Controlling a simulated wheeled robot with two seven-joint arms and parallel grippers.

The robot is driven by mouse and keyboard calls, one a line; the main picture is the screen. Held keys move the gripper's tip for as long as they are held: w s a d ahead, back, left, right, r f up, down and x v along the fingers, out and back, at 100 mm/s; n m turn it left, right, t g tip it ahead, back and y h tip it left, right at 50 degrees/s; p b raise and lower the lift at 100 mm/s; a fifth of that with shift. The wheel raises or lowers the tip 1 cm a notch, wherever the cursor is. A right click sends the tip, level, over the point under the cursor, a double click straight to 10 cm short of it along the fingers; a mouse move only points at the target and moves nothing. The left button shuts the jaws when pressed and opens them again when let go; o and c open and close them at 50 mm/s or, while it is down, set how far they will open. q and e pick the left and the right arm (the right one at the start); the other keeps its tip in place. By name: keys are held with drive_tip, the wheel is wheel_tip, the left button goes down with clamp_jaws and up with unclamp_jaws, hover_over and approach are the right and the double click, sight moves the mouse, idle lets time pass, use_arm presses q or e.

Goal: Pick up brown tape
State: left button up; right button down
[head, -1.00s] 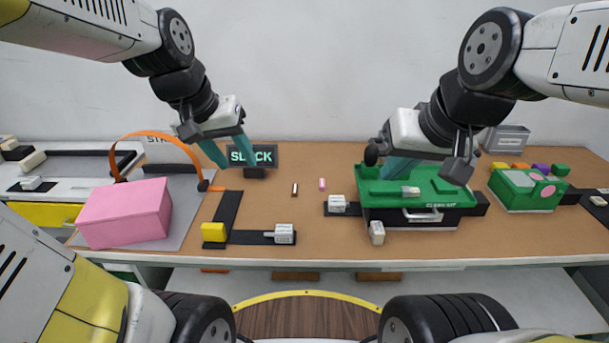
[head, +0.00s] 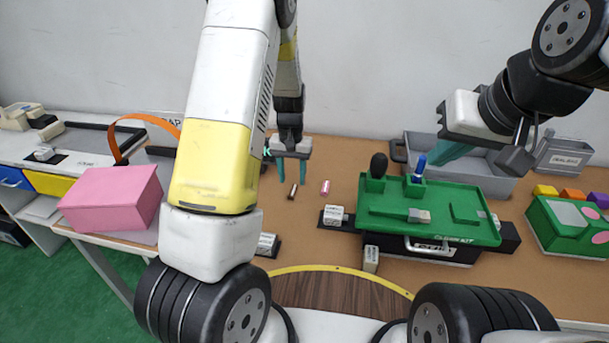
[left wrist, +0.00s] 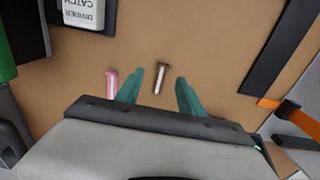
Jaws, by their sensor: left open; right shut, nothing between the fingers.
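A small brown-and-white stick-like piece, perhaps the brown tape (head: 293,191), lies on the brown tabletop. It also shows in the left wrist view (left wrist: 161,78), close to the fingertips. My left gripper (head: 292,180) is open and empty, pointing down just behind this piece in the head view. In the left wrist view its teal fingers (left wrist: 170,76) are spread with the brown piece near the gap between their tips. I cannot tell the height left. My right gripper (head: 432,160) is shut and empty above the grey bin, behind the green tray.
A small pink piece (head: 325,187) lies close to the right of the brown one. A green tray (head: 430,229) with a black case under it stands to the right, before a grey bin (head: 493,168). A pink box (head: 110,198) is at left. My left arm hides part of the table.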

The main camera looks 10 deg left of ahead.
sight(290, 195)
use_arm(q)
drive_tip(key=f, duration=0.6)
drive_tip(key=shift+s+a+f, duration=0.15)
drive_tip(key=shift+a+f, duration=0.05)
drive_tip(key=shift+a, duration=0.15)
drive_tip(key=shift+c, duration=0.3)
clamp_jaws()
